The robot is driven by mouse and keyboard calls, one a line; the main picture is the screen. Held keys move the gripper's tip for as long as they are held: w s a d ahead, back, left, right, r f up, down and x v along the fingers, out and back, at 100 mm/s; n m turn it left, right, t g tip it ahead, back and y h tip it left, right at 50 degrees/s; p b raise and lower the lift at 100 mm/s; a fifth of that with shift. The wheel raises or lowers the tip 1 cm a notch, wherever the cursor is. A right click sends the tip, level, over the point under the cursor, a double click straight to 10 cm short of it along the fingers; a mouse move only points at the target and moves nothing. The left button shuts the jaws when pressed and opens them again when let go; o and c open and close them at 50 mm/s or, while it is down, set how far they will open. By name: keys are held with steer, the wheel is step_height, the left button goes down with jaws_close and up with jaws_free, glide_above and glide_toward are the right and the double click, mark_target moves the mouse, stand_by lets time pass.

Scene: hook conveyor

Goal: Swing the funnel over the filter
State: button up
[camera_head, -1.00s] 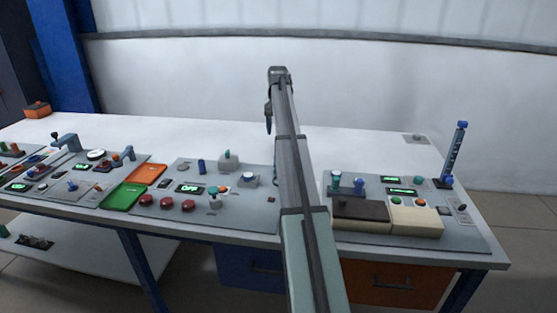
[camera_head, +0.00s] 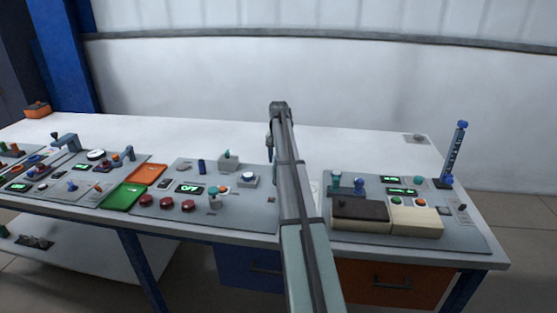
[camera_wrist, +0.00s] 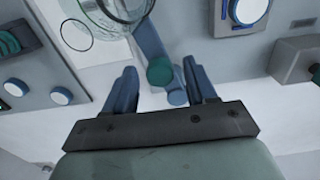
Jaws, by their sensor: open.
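In the wrist view, a clear glass vessel that looks like the funnel (camera_wrist: 110,22) is at the top, partly cut off by the frame edge. A blue swing arm (camera_wrist: 150,42) runs down from beside it to a round teal knob (camera_wrist: 160,72). My gripper (camera_wrist: 160,66) is open, with one blue finger on each side of the knob; I cannot tell whether either touches it. In the head view, my arm hides the funnel and most of my gripper (camera_head: 270,148). I cannot make out the filter with certainty; a thin dark ring (camera_wrist: 76,49) shows beside the glass.
In the wrist view, a panel with white-capped knobs (camera_wrist: 60,95) is at left and a blue-and-white button (camera_wrist: 249,10) at upper right. In the head view, a dark-and-cream box (camera_head: 415,222) stands right of my arm.

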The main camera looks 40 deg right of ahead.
steer(key=shift+f, duration=0.4)
jaws_close()
stand_by(0.4)
